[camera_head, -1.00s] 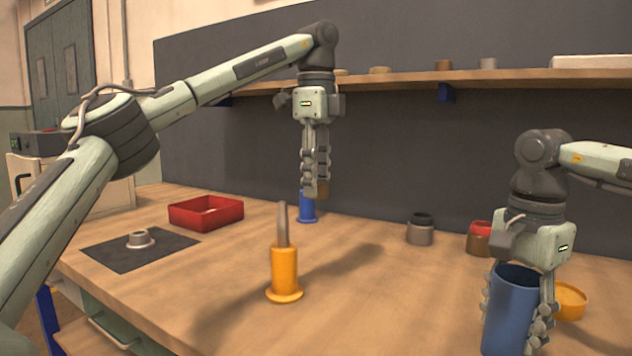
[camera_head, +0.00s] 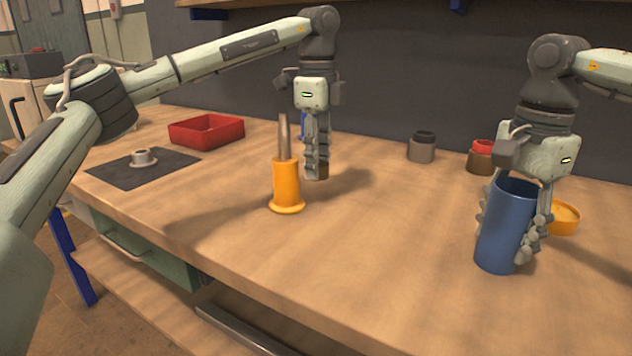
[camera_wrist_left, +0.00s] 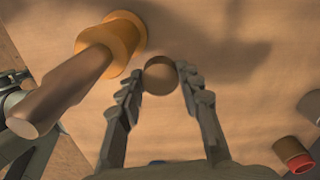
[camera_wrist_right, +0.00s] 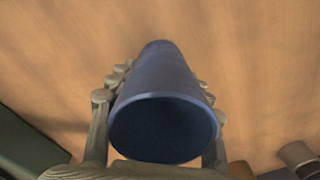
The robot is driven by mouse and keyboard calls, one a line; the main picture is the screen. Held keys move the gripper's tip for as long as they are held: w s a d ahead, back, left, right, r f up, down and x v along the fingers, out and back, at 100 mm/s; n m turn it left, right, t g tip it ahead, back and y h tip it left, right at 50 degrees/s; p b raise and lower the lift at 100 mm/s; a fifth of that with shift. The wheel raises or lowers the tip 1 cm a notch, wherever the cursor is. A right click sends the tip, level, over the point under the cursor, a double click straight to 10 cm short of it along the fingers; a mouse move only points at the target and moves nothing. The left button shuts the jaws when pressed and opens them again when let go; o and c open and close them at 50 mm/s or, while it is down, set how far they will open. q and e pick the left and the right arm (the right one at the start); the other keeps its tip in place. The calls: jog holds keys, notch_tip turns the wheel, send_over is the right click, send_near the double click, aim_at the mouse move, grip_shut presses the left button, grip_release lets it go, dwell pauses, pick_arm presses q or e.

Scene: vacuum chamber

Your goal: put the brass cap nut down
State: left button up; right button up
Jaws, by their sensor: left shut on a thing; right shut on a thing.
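The brass cap nut shows as a small brownish round piece (camera_head: 322,172) between the fingertips of my left gripper (camera_head: 317,168). In the left wrist view it is a dark brown disc (camera_wrist_left: 160,78) with both fingers closed on its sides. It is low over the bench, right of the orange stand; I cannot tell whether it touches the wood. My right gripper (camera_head: 512,225) is shut around a blue cylinder (camera_head: 507,240), open at the top and upright. The right wrist view shows the cylinder's dark mouth (camera_wrist_right: 164,128) between the fingers.
An orange flanged stand (camera_head: 286,185) with a brownish rod is close to my left gripper. A blue piece (camera_head: 304,126) is partly hidden behind it. A red tray (camera_head: 207,131), dark mat (camera_head: 110,172), grey jar (camera_head: 421,148), red-topped jar (camera_head: 481,160) and yellow dish (camera_head: 565,218) stand around. The front middle is clear.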

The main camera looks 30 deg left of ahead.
aim_at(318, 199)
pick_arm(q)
jog(key=shift+f, duration=2.4)
jog(key=shift+f, duration=0.1)
jog(key=shift+f, duration=0.15)
jog(key=o, duration=1)
